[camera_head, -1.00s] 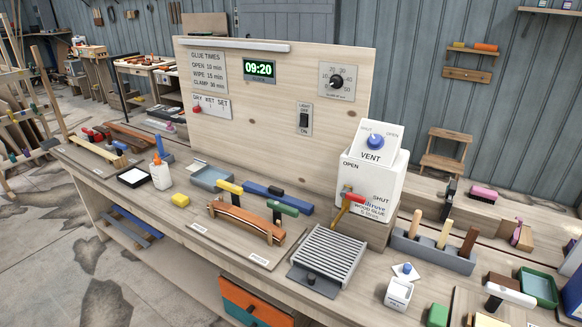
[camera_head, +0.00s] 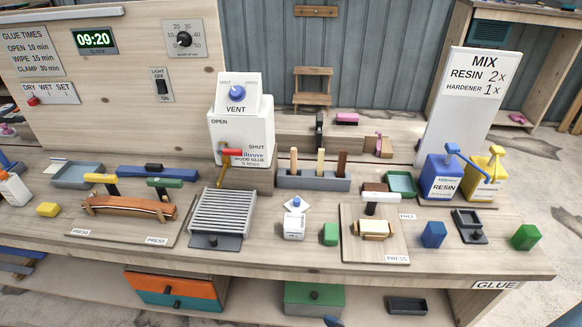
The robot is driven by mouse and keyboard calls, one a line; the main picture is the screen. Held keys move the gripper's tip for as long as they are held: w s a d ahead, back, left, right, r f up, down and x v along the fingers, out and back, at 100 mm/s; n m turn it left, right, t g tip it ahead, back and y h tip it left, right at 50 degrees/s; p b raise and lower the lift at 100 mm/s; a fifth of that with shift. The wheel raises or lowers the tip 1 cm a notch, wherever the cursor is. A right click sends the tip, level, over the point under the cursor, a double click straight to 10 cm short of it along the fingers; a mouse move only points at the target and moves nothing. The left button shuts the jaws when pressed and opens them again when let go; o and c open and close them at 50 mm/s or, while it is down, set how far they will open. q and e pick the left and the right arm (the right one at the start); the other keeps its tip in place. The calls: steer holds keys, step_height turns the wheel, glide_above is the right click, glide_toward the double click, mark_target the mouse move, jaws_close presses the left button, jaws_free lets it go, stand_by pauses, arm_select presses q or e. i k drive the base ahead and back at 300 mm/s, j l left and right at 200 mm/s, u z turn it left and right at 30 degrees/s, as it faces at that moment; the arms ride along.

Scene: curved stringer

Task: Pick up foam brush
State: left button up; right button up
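A grey holder (camera_head: 318,184) stands on the bench just right of the white glue dispenser. Several upright handles rise from it: a light wooden handle (camera_head: 294,161), a yellowish handle (camera_head: 320,161) and a brown handle (camera_head: 342,162). Their lower ends are hidden in the holder, so I cannot tell which, if any, is the foam brush. Neither of my grippers can be made out. A small dark blue shape (camera_head: 333,321) is cut off at the bottom edge, and I cannot tell what it is.
The glue dispenser (camera_head: 240,140) stands left of the holder, with a ribbed grey rack (camera_head: 222,212) in front. A white cup (camera_head: 294,226), a green block (camera_head: 330,234) and a clamped press board (camera_head: 350,248) stand nearer the front. Resin bottle (camera_head: 441,178) and yellow bottle (camera_head: 484,178) are right.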

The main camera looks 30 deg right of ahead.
mark_target(293, 150)
steer(key=z, duration=1)
